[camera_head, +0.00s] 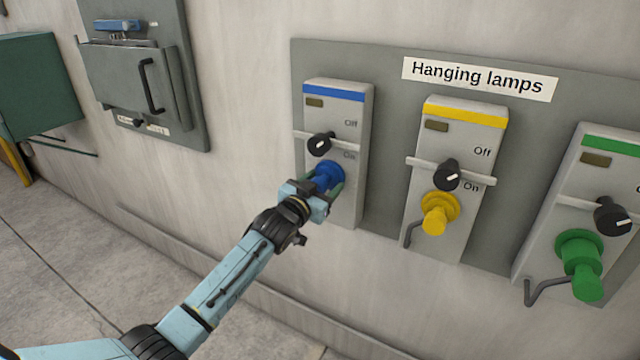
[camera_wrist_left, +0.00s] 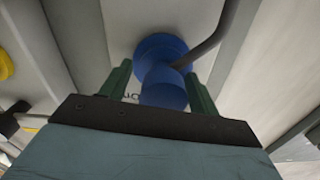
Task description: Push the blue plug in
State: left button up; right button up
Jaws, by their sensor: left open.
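The blue plug (camera_head: 327,176) is on the lower part of the left grey switch box (camera_head: 348,205), under a black knob (camera_head: 320,143). My left gripper (camera_head: 326,188) is at the plug, its arm coming in from the lower left. In the left wrist view the blue plug (camera_wrist_left: 163,88) stands between the two green fingers of my left gripper (camera_wrist_left: 160,88), which are apart, one on each side. I cannot tell whether the fingers touch it. My right gripper is not in view.
A yellow plug (camera_head: 436,214) and a green plug (camera_head: 582,264) sit on boxes to the right, under a "Hanging lamps" label (camera_head: 480,79). A bent metal hook stands beside each of these plugs. A grey cabinet (camera_head: 125,75) hangs on the wall at left.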

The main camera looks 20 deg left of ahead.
pick_arm(q)
jog(key=shift+a, duration=0.1)
jog(key=shift+s, duration=0.55)
jog(key=s+p, duration=0.1)
jog(key=s, duration=1.1)
jog(key=shift+a, duration=0.45)
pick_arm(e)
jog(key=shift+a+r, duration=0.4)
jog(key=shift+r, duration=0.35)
pick_arm(q)
jog(key=shift+s, duration=0.1)
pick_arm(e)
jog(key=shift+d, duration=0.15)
